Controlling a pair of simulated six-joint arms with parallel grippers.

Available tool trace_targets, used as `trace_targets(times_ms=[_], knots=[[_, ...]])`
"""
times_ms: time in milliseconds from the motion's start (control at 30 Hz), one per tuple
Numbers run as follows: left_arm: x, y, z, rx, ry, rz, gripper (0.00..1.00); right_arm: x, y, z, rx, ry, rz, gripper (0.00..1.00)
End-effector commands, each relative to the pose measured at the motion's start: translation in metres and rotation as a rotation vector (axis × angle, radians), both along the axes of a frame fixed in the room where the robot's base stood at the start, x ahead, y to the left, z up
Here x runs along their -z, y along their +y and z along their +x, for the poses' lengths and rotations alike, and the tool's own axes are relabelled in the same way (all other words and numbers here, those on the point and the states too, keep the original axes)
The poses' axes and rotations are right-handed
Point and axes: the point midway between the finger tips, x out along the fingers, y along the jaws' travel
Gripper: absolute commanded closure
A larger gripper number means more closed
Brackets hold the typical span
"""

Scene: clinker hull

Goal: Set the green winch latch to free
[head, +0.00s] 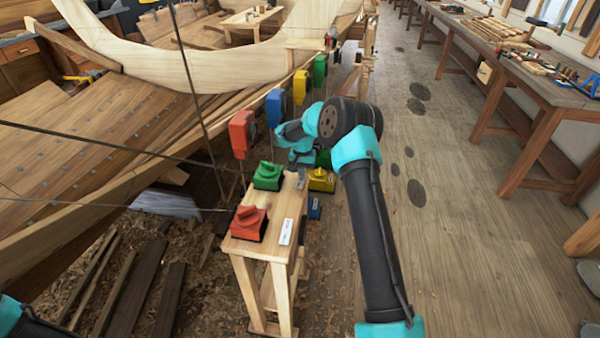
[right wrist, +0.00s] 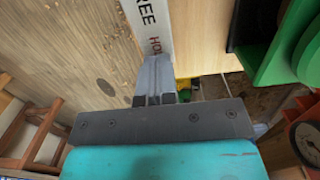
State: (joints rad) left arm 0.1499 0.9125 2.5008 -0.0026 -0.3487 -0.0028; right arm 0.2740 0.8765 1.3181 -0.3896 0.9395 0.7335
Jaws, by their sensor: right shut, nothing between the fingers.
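The green winch latch (head: 268,176), a block with a raised knob, sits on a narrow wooden stand (head: 268,250). Its position is too small to read in the head view. My right gripper (head: 301,180) is just right of it, shut and empty, pointing down. In the right wrist view its fingers (right wrist: 154,78) are together over the end of a white label (right wrist: 147,22) reading "FREE" and part of another word. A green part (right wrist: 275,50) shows at the right edge of that view, apart from the fingers. My left gripper is out of view.
A red latch (head: 247,223) sits nearer on the stand; a yellow one (head: 321,181) and a blue one (head: 314,208) are to the right. Red (head: 240,133), blue (head: 274,107) and yellow (head: 301,86) blocks hang behind. Ropes cross at left. The floor (head: 450,240) at right is open.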

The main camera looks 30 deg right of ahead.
Motion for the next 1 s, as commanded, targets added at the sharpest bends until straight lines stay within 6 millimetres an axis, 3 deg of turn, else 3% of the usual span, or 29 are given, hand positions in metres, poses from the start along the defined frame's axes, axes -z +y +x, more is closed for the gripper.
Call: trace_targets(times_ms=[333,800,1000], knots=[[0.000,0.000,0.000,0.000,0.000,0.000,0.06,-0.013,0.000,0.000,0.000,-0.001,-0.001,1.00],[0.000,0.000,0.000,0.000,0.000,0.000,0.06,-0.017,-0.001,0.000,0.000,-0.001,-0.001,1.00],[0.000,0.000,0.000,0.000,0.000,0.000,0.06,-0.033,-0.006,0.002,0.004,-0.003,-0.002,1.00]])
